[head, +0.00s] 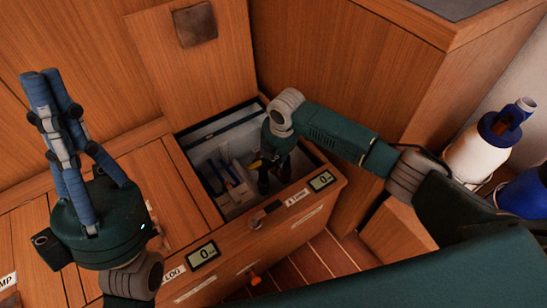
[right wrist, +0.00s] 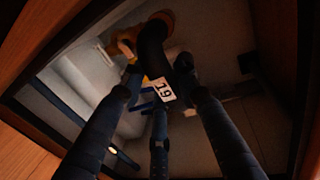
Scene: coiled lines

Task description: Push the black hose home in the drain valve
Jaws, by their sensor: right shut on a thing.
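The black hose (right wrist: 152,48) curves down inside the open compartment, with a white tag marked 19 (right wrist: 163,90) beside my fingers. Its upper end meets an orange-yellow fitting (right wrist: 126,44), likely the drain valve. How deep the hose sits there is too dark to tell. My right gripper (right wrist: 160,88) is shut on the hose near the tag. In the head view this gripper (head: 274,178) reaches down into the compartment and hides most of the hose.
The compartment's wooden rim (head: 205,195) surrounds the right gripper closely, with pale items (head: 232,180) at its left. Displays and labels line the front edge. A wooden panel (head: 195,60) stands behind. White and blue containers (head: 480,150) stand at the right, beyond my right arm.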

